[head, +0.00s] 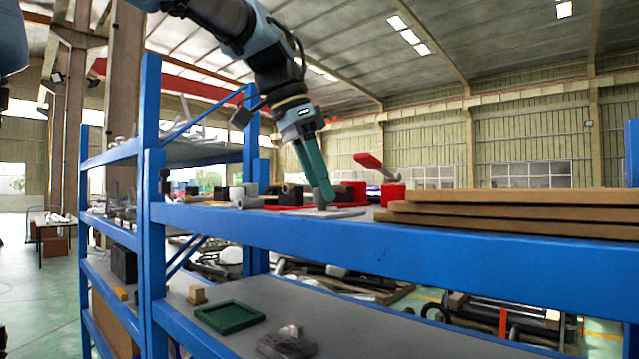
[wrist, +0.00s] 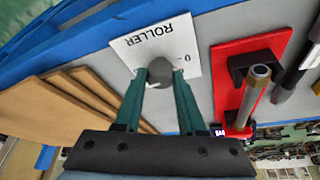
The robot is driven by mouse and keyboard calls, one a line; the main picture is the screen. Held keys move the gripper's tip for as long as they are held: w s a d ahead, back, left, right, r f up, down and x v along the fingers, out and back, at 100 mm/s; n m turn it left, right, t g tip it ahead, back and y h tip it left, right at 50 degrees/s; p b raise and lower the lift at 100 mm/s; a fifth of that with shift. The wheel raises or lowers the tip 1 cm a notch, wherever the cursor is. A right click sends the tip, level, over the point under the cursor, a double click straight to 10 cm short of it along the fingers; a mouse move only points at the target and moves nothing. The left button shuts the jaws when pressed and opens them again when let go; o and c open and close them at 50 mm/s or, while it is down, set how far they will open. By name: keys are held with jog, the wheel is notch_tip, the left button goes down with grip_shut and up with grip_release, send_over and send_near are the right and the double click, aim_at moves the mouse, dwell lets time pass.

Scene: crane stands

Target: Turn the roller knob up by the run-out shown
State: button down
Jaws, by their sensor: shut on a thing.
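The roller knob (wrist: 160,72) is a grey round knob on a white plate (wrist: 182,42) printed "ROLLER", with a small mark and a "0" near it in the wrist view. My gripper (wrist: 160,84) has its two green fingers shut on the knob from both sides. In the head view my gripper (head: 325,203) reaches down to the upper shelf, and the plate (head: 335,213) shows as a thin pale strip under the fingertips. The fingers hide the knob's sides, and I cannot read any pointer on it. A red fixture (wrist: 252,75) with a grey rod and a small lit display (wrist: 219,132) stands beside the plate.
Stacked brown boards (wrist: 65,100) lie on the other side of the plate; they also show at the right of the head view (head: 500,205). A green tray (head: 229,317) sits on the lower shelf.

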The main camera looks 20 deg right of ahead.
jog(key=c, duration=0.5)
grip_release()
jog(key=v, duration=1)
jog(key=shift+r+b, duration=0.35)
jog(key=shift+r, duration=0.05)
jog(key=shift+a, duration=0.15)
